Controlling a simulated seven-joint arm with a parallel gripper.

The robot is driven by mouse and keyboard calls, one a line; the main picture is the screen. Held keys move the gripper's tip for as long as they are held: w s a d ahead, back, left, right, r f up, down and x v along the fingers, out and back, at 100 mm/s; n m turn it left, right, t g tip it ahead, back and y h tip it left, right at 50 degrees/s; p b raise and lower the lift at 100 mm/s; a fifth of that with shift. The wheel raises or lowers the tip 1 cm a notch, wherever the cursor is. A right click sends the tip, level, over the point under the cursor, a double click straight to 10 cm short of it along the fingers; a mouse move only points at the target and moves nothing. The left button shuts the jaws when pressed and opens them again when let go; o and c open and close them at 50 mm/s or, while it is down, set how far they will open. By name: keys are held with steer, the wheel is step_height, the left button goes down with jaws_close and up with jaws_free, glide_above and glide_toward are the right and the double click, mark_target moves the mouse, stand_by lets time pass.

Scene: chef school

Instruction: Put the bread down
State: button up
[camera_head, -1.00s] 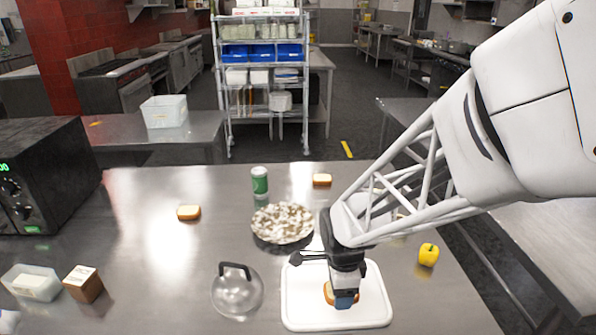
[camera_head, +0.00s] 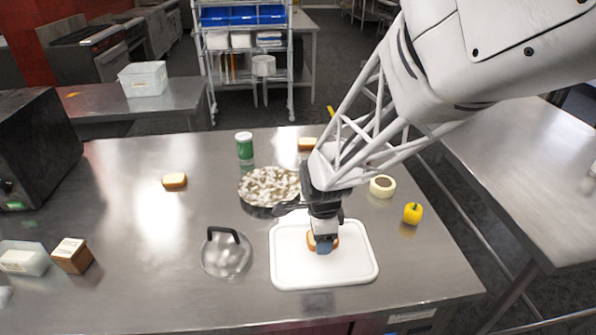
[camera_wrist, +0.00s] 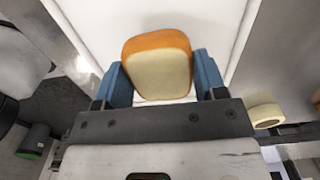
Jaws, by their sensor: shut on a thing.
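A slice of bread (camera_head: 331,240) with an orange-brown crust is at my gripper (camera_head: 324,248), over the white cutting board (camera_head: 350,274). In the wrist view the bread (camera_wrist: 158,70) sits between the two blue fingers of my gripper (camera_wrist: 160,82), which are shut on its sides. The white board (camera_wrist: 90,20) shows behind it. I cannot tell whether the bread touches the board. Two other bread pieces lie on the steel table: one at the left (camera_head: 174,181) and one at the back (camera_head: 307,144).
A pan with mottled white-brown contents (camera_head: 268,186) stands behind the board. A glass lid (camera_head: 226,256) lies left of it. A yellow pepper (camera_head: 413,213) and a round cream-coloured item (camera_head: 382,186) are at the right. A green-and-white can (camera_head: 244,146) stands at the back.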

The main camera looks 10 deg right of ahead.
steer(key=shift+f, duration=1.4)
steer(key=shift+f, duration=0.15)
steer(key=o, duration=0.9)
step_height(320, 180, up, 12)
steer(key=shift+r, duration=0.15)
